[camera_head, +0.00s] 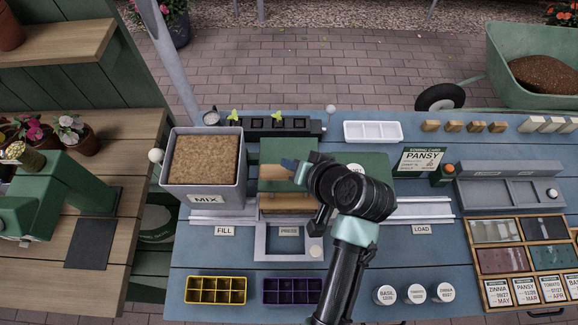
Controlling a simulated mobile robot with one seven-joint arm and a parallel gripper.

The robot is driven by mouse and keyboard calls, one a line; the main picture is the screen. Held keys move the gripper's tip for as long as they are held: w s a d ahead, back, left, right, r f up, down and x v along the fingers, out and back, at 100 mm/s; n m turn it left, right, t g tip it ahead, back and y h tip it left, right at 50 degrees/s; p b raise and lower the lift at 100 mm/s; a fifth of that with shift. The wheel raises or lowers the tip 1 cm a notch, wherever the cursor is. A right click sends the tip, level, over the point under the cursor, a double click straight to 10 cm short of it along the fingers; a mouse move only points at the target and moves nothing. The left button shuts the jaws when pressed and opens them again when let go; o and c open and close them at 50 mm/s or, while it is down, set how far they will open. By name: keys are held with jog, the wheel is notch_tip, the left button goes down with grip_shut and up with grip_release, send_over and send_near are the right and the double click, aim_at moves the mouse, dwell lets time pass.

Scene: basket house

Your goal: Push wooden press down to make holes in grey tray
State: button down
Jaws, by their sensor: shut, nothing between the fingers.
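The wooden press (285,203) stands at the middle of the blue bench, with a green plate behind and above it. A light wood piece (274,171) shows in front of the green plate. My gripper (290,165) is shut and empty, over the press area at the right end of that wood piece. I cannot tell whether it touches. A grey frame (264,243) with a PRESS label lies just in front of the press. I cannot make out a grey tray under the press; my arm and the press hide part of that area.
A grey MIX bin (204,198) full of brown soil stands left of the press. Grey rails (425,207) run along the bench. Yellow (216,290) and purple (292,291) cell trays lie in front. White pots (416,294) stand at front right.

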jog(key=shift+f, duration=0.1)
dwell(0.5)
jog(key=shift+f, duration=0.35)
jog(key=shift+s+f+b, duration=0.1)
jog(key=shift+f+b, duration=1.25)
jog(key=shift+f, duration=0.6)
dwell(1.4)
jog(key=shift+r, duration=0.15)
jog(key=shift+r+p, duration=2.15)
jog(key=shift+r, duration=0.05)
notch_tip(320, 180, up, 5)
jog(key=p, duration=0.5)
jog(key=shift+r, duration=0.1)
